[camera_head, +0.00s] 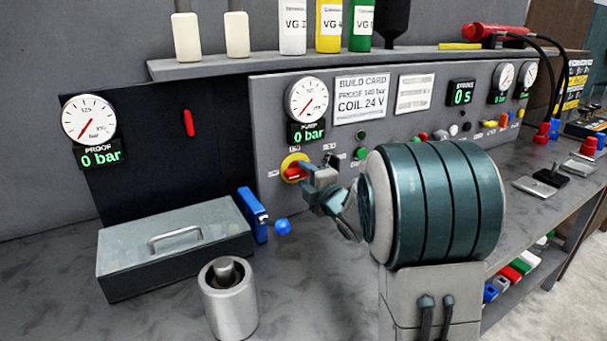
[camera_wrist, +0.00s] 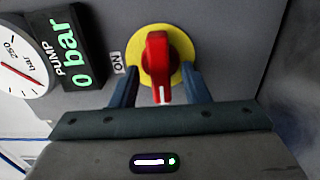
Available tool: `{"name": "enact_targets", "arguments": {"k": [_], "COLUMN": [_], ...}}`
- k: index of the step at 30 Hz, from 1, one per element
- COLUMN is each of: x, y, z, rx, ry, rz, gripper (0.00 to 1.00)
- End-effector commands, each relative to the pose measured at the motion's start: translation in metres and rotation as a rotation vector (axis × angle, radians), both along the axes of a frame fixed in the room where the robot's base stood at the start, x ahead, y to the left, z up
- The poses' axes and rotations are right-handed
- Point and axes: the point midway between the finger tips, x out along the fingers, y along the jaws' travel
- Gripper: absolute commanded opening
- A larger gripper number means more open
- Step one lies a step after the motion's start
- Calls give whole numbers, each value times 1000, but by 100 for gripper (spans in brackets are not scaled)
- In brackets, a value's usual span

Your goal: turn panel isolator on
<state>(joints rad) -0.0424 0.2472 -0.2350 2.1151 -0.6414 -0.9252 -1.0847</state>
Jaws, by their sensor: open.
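The panel isolator is a red rotary handle on a yellow disc on the grey panel (camera_head: 293,172); it also shows in the wrist view (camera_wrist: 157,60). In the wrist view its handle stands upright, with a white mark at its lower end. An ON label (camera_wrist: 118,63) sits left of the disc, so the mark does not point at it. My gripper (camera_head: 306,183) is at the isolator, partly hiding it in the head view. In the wrist view my gripper (camera_wrist: 161,76) is open, one finger each side of the handle, with visible gaps.
The pump gauge (camera_head: 307,99) above the isolator reads 0 bar. A black knob (camera_head: 331,160) and green buttons sit close to its right. A blue lever with a ball end (camera_head: 283,227) and a grey lidded box (camera_head: 175,245) stand below left.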

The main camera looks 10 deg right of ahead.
Motion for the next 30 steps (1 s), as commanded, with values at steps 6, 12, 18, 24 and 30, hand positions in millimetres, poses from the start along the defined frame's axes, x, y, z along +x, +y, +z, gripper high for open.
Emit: {"name": "enact_targets", "arguments": {"k": [6, 12, 18, 24, 30], "x": [9, 9, 9, 9, 9], "y": [3, 3, 3, 3, 3], "z": [0, 0, 0, 0, -2], "rx": [0, 0, 0, 6, 56], "ry": [0, 0, 0, 2, 18], "rz": [1, 0, 0, 0, -1], "gripper": [42, 42, 0, 0, 0]}}
